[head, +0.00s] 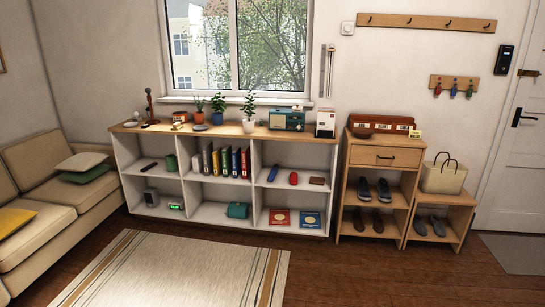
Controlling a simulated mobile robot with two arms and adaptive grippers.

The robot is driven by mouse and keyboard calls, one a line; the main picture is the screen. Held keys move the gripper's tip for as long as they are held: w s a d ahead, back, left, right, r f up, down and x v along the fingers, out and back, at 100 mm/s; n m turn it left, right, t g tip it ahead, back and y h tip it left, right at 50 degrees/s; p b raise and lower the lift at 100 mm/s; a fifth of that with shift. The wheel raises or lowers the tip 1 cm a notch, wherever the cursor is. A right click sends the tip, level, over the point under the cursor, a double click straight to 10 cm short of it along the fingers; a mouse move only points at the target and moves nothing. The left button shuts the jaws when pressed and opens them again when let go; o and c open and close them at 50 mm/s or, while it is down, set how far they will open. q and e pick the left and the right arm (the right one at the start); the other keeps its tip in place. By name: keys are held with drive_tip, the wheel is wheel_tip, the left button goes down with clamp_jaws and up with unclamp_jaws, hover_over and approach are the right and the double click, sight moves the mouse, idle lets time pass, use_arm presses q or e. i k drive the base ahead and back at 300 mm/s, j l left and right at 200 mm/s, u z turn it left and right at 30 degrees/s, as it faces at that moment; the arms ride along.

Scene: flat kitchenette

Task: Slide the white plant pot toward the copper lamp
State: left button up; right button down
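The white plant pot (249,125) holds a leafy green plant and stands upright on the wooden top of the low white shelf unit, in front of the window. A slim reddish-brown upright object (150,107) stands near the left end of the same top. It looks like the copper lamp, but it is too small to be sure. A blue pot (218,118) and a terracotta pot (199,117), both with plants, stand left of the white pot, between it and the brown object. Neither of my grippers is in view.
Small items and a reddish-brown box (181,116) also lie between pot and lamp. A teal radio (287,121) stands right of the white pot. A sofa (50,180) is at left, a shoe cabinet (384,148) at right. The rug (185,270) is clear.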

sight(249, 124)
drive_tip(key=i, duration=1.05)
drive_tip(key=i+l+u, duration=0.1)
drive_tip(key=i, duration=0.95)
